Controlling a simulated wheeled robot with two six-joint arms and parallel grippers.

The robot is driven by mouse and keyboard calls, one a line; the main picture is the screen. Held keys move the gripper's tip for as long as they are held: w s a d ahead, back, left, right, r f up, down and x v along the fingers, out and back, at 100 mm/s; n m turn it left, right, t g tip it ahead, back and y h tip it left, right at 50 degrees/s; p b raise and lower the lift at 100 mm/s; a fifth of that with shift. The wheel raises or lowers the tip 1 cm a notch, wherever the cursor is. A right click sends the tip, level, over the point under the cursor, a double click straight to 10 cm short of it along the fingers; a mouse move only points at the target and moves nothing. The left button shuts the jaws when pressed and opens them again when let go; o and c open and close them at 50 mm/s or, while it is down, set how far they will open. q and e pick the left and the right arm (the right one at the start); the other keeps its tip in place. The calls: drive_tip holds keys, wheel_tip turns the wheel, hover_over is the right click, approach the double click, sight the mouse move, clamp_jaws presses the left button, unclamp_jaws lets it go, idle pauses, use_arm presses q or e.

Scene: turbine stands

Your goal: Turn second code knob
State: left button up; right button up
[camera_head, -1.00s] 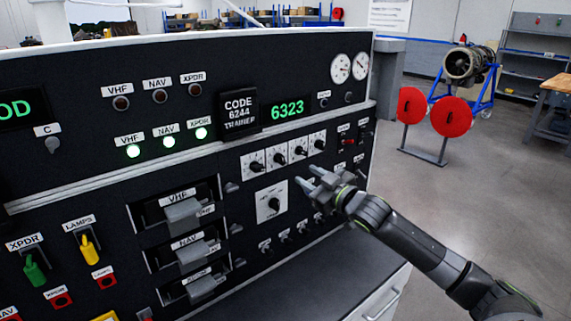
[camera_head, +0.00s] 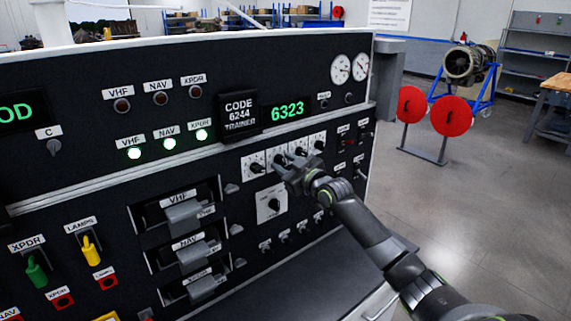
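A row of code knobs sits on white plates on the black panel. The first code knob (camera_head: 255,167) is clear at the left of the row. The second code knob (camera_head: 278,158) is partly covered by my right gripper (camera_head: 284,161), whose fingertips are at or just in front of it. Whether they touch it, or are open or shut, I cannot tell. The fourth code knob (camera_head: 319,145) is clear at the right. The green display (camera_head: 287,110) reads 6323, and the placard (camera_head: 239,112) reads CODE 6244 TRAINER. My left gripper is out of view.
A larger knob (camera_head: 273,204) sits just below the row. Levers and slide-in units (camera_head: 185,215) stick out at the left. A ledge (camera_head: 290,270) runs below the panel. Red discs (camera_head: 451,117) stand on the open floor at the right.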

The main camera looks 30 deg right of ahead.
clamp_jaws()
drive_tip(key=shift+f+n+b, duration=0.15)
drive_tip(key=shift+n+b, duration=0.15)
drive_tip(key=shift+b, duration=0.25)
drive_tip(key=n+b, duration=0.3)
drive_tip(key=b, duration=0.2)
drive_tip(key=shift+f, duration=0.15)
drive_tip(key=shift+n+b, duration=1.15)
drive_tip(key=shift+n, duration=0.05)
drive_tip(key=shift+r+n+b, duration=0.2)
drive_tip(key=shift+n+b, duration=0.45)
drive_tip(key=shift+n, duration=0.35)
unclamp_jaws()
